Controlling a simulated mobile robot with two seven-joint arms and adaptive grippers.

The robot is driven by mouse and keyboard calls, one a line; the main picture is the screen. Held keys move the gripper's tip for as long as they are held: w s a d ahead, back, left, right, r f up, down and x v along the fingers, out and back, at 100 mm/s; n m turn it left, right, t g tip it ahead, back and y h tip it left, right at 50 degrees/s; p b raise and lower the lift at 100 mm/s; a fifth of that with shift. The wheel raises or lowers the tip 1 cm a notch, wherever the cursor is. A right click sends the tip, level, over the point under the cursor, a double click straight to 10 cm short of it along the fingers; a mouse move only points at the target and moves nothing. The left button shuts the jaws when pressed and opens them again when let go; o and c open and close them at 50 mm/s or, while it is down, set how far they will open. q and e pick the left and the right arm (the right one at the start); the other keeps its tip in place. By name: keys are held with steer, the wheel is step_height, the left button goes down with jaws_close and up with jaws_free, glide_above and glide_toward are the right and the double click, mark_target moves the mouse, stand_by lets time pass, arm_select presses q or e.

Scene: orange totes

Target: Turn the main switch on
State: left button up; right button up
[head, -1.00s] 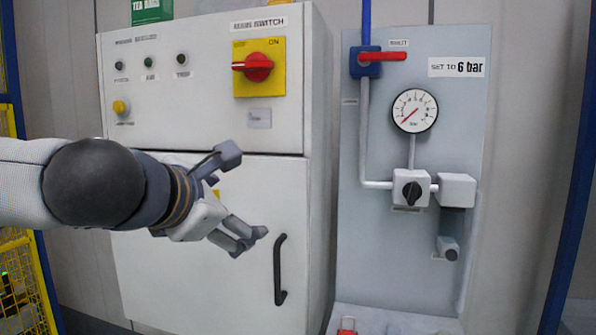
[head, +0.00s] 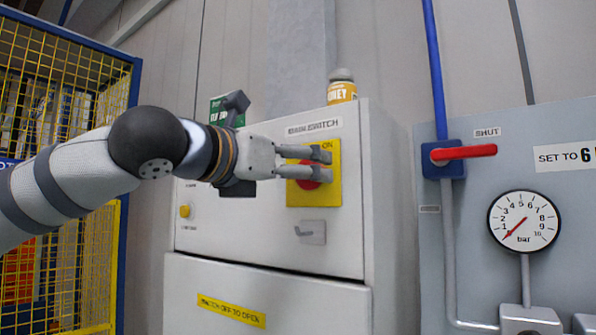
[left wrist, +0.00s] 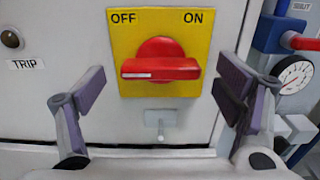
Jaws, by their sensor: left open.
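The main switch is a red rotary knob (left wrist: 160,62) on a yellow plate (left wrist: 130,25) marked OFF at left and ON at right. In the left wrist view the knob's handle lies level, its white mark at the left end, toward the OFF side. In the head view the yellow plate (head: 322,197) is on the white cabinet's upper front, and the red knob (head: 309,184) is partly hidden by my left gripper (head: 322,162). The left gripper is open and empty; its fingers (left wrist: 160,95) spread either side of the knob, apart from it in the wrist view. My right gripper is not in view.
The white cabinet (head: 270,235) has a small grey latch (head: 311,232) below the switch. To the right is a panel with a red-handled valve (head: 463,152) and gauge (head: 524,220). A yellow mesh fence (head: 60,75) stands left.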

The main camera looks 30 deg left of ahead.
arm_select(q)
steer(key=shift+w+d, duration=0.1)
steer(key=shift+w, duration=0.55)
steer(key=c, duration=1.2)
steer(key=shift+o, duration=0.2)
steer(key=m, duration=0.4)
steer(key=shift+m, duration=0.3)
steer(key=m, duration=0.4)
steer(key=shift+m, duration=0.3)
steer(key=m, duration=0.4)
steer(key=shift+m, duration=2.4)
